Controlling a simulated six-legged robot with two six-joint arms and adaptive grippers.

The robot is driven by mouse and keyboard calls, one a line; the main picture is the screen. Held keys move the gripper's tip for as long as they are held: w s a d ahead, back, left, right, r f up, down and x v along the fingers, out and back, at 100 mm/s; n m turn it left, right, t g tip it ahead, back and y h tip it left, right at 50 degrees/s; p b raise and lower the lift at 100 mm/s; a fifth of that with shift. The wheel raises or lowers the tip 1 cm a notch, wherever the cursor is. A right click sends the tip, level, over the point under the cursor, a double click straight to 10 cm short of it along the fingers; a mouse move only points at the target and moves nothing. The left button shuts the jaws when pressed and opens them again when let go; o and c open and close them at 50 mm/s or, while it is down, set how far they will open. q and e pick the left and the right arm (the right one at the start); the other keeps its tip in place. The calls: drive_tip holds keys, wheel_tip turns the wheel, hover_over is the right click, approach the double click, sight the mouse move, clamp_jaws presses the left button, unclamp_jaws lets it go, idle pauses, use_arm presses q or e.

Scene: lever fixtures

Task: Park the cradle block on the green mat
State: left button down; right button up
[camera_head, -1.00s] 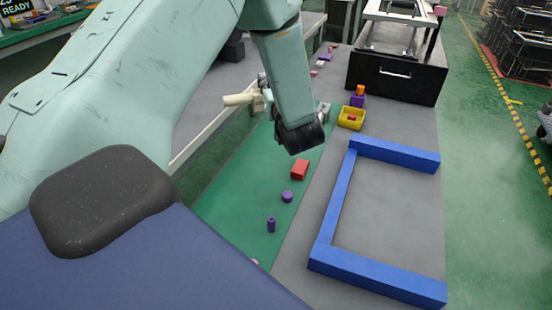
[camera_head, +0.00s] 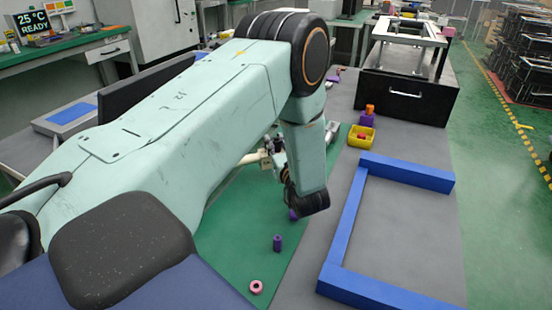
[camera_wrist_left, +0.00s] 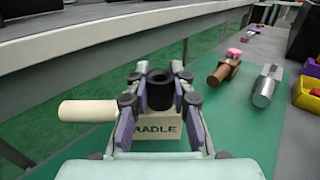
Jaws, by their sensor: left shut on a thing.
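The cream cradle block (camera_wrist_left: 158,126), lettered "RADLE" where visible, sits between the fingers of my left gripper (camera_wrist_left: 160,105) in the left wrist view. The gripper is shut on it. A dark round tube end (camera_wrist_left: 160,88) shows at the top of the block, and a cream cylinder (camera_wrist_left: 88,111) sticks out to its left. In the head view the cylinder (camera_head: 249,158) shows left of my forearm, over the left edge of the green mat (camera_head: 235,205). My forearm hides most of the block there. I cannot tell whether the block touches the mat. My right gripper is not in view.
A purple cylinder (camera_head: 277,243) and a pink ring (camera_head: 256,286) are on the mat. A brown cylinder piece (camera_wrist_left: 223,71) and a metal one (camera_wrist_left: 266,86) lie to the right. A yellow bin (camera_head: 360,136) and blue rails (camera_head: 345,225) stand right of the mat.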

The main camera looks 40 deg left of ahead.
use_arm(q)
drive_tip(key=shift+f+b, duration=0.65)
drive_tip(key=shift+f, duration=1.25)
drive_tip(key=c, duration=1.2)
unclamp_jaws()
drive_tip(key=shift+f, duration=0.15)
drive_tip(key=shift+o, duration=0.2)
drive_tip(key=shift+r, duration=0.25)
